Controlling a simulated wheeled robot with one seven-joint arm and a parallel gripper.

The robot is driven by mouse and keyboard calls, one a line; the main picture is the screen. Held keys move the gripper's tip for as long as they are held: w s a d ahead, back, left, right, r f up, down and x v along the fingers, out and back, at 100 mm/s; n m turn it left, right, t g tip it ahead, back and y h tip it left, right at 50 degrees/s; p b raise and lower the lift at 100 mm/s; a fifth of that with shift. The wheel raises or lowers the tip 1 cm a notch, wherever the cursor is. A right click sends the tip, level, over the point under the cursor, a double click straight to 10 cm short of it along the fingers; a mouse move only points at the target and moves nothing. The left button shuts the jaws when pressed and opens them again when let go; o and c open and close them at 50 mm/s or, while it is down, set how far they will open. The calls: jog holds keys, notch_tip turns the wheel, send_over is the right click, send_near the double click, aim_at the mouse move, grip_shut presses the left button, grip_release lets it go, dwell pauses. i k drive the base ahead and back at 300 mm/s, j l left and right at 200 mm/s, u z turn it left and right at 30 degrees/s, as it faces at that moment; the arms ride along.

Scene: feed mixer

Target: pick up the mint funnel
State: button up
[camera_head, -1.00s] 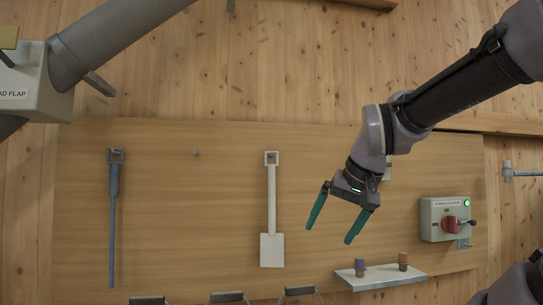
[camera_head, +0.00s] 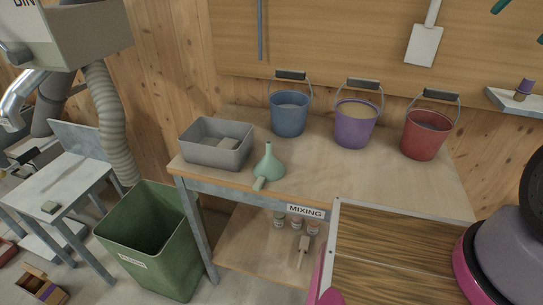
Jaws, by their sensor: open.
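The mint funnel (camera_head: 268,167) stands on the wooden workbench (camera_head: 330,178) near its front edge, narrow spout up and wide mouth down. A small pale block-like piece (camera_head: 260,183) sits at its front, and I cannot tell whether it is part of the funnel. Only the teal fingertips of my gripper (camera_head: 517,25) show, at the top right corner, in front of the wall board. They are spread apart with nothing between them, far from the funnel. The rest of my gripper is out of frame.
A grey tub (camera_head: 216,152) stands left of the funnel. Blue (camera_head: 290,120), purple (camera_head: 354,132) and red (camera_head: 425,143) buckets with raised handles stand behind and right. A green bin (camera_head: 155,245) is below left. A small shelf (camera_head: 520,101) juts from the wall. The bench's middle front is clear.

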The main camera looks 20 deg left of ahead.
aim_at(268, 169)
jog(key=k+j, duration=0.15)
jog(key=j, duration=0.25)
jog(key=k+j, duration=0.15)
jog(key=j, duration=0.25)
jog(key=k+j, duration=0.2)
jog(key=j, duration=0.2)
jog(key=k+j, duration=0.15)
jog(key=j, duration=0.2)
jog(key=k+j, duration=0.15)
jog(key=j, duration=0.25)
